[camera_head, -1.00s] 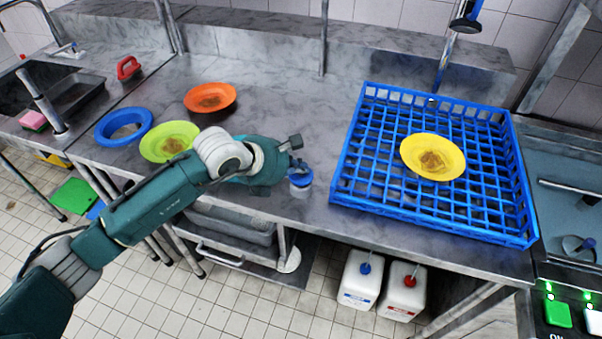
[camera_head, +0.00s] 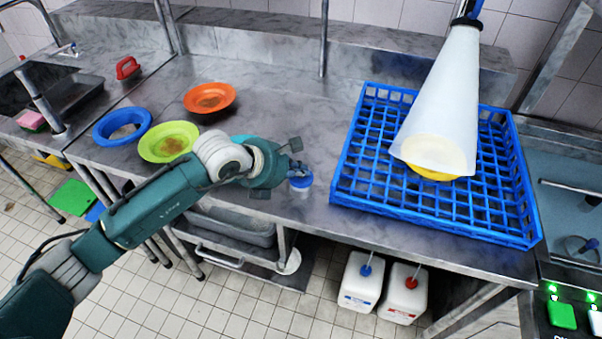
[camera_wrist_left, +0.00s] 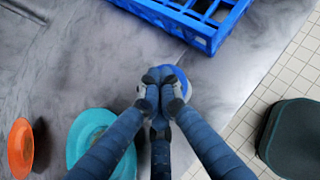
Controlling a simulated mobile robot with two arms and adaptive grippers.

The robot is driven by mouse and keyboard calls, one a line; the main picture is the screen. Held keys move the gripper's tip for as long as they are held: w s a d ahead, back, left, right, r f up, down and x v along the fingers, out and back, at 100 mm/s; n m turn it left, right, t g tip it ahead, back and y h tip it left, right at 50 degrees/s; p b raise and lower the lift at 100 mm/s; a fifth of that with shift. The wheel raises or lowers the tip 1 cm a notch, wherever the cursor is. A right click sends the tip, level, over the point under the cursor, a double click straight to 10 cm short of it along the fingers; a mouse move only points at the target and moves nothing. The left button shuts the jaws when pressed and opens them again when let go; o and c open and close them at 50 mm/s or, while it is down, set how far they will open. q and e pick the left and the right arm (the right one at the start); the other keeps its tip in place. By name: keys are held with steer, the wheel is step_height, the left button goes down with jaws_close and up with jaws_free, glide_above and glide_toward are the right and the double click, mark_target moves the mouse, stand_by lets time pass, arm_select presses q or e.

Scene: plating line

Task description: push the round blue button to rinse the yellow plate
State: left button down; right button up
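The round blue button (camera_head: 300,184) sits on a pale base near the front edge of the steel counter, left of the rack. It also shows in the left wrist view (camera_wrist_left: 182,78). My left gripper (camera_head: 297,170) is right over it, fingers pointing down and tips at its top. In the left wrist view its fingertips (camera_wrist_left: 160,88) are together, with nothing held, and cover part of the button. The yellow plate (camera_head: 432,174) lies in the blue rack (camera_head: 343,190). A whitish cone of spray (camera_head: 447,90) comes down over the plate and veils it. My right gripper is out of view.
The spray head (camera_head: 466,20) hangs above the rack.

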mark_target(300, 178)
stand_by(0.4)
arm_select(q)
steer(key=shift+r+p, duration=0.6)
steer(key=shift+r, duration=0.5)
step_height(300, 178, up, 5)
steer(key=shift+r+p, duration=0.1)
steer(key=shift+p, duration=1.05)
